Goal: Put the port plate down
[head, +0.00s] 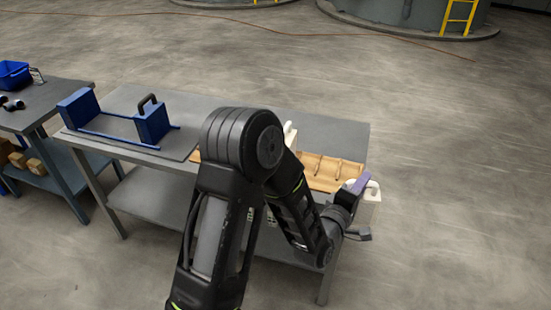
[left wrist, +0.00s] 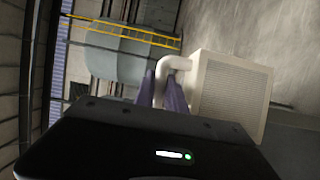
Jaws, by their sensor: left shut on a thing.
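The port plate (head: 369,213) is a cream, square plate with a curved handle on top. My left gripper (head: 357,187) is shut on that handle. The plate hangs upright at the right end of the grey table (head: 270,107), by its front right corner. I cannot tell its exact height. In the left wrist view the plate (left wrist: 229,96) shows a finely gridded face, and its pale handle sits between the purple fingers (left wrist: 168,92). My right gripper is not in view.
A wooden rack (head: 325,167) with slots lies on the table's right half; another pale plate (head: 290,133) shows partly behind my arm. A blue press frame (head: 120,126) stands at the left. A side table (head: 48,104) holds a blue bin (head: 14,74). Floor right is clear.

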